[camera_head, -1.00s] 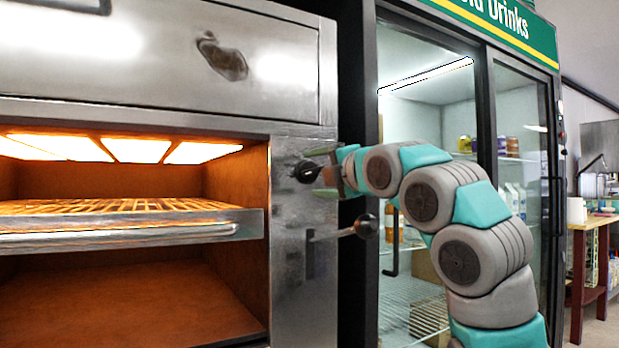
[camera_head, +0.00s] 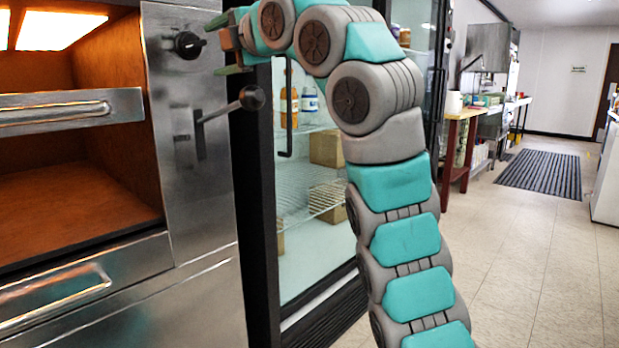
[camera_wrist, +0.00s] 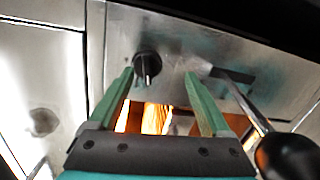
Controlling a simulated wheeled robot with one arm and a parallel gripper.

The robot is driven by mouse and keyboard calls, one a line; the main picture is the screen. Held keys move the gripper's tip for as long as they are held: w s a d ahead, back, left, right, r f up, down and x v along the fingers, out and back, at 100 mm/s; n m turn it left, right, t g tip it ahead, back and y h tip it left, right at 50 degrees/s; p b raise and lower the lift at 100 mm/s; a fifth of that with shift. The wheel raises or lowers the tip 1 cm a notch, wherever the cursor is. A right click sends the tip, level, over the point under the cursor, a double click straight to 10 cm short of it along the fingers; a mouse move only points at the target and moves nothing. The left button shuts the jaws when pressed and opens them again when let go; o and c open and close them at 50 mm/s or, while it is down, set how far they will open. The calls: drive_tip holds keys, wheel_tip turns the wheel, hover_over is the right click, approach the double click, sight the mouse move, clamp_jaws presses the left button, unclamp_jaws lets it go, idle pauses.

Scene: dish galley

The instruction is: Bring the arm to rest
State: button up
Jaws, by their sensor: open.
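My teal and grey arm reaches up from the bottom of the head view and bends left at the top. Its gripper (camera_head: 222,46) is in front of the oven's steel side panel, just right of a black knob (camera_head: 187,44). The green fingers are spread apart. In the wrist view my gripper (camera_wrist: 158,76) is open with nothing between its fingers. The knob (camera_wrist: 147,66) shows beyond the fingertips, and I cannot tell the exact gap to it.
A lever with a dark ball end (camera_head: 252,98) sticks out below my gripper; it is close on the right in the wrist view (camera_wrist: 285,155). A glass-door drinks fridge (camera_head: 310,190) stands behind my arm. Open floor (camera_head: 530,240) lies to the right.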

drive_tip(key=w+d+f+m+g+h, duration=0.1)
drive_tip(key=w+d+f+m+h, duration=0.65)
drive_tip(key=d+f+m, duration=0.3)
drive_tip(key=s+d+f+m+g+h, duration=0.35)
drive_tip(key=s+d+f+m, duration=0.25)
drive_tip(key=d+f+m, duration=0.5)
drive_tip(key=s+d+f+m+g, duration=0.2)
drive_tip(key=s+d+f+g, duration=0.1)
drive_tip(key=s+f, duration=0.8)
drive_tip(key=s+d+f+m+g, duration=0.2)
drive_tip(key=s+d+f+g, duration=0.1)
drive_tip(key=s+f, duration=0.9)
drive_tip(key=s+d+f+m+g+h, duration=0.1)
drive_tip(key=s+d+f+m+g, duration=0.2)
drive_tip(key=s+f, duration=0.8)
drive_tip(key=s+d, duration=0.2)
drive_tip(key=s, duration=0.6)
drive_tip(key=shift+d+f, duration=0.2)
drive_tip(key=shift+d, duration=0.1)
